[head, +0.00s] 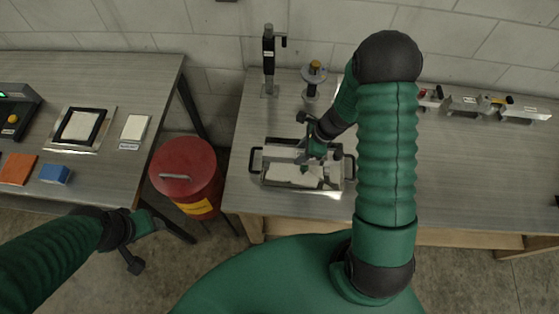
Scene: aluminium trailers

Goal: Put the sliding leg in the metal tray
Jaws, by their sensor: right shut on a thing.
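The metal tray (257,181) stands near the left front of the right-hand table, with a dark handle at each end and a pale floor. My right gripper (311,157) is over the tray, low down, and shut on a grey metal part (283,152). This part looks like the sliding leg and lies along the tray's back side; the gripper hides some of it. I cannot tell whether it touches the tray floor. My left gripper (148,243) is open and empty, low in front of the left table.
A dark upright post (268,62) and a round stand with a yellow top (314,80) are behind the tray. Several metal fittings (468,104) line the table's back right. A red drum (187,170) stands between the tables. The right table's middle is clear.

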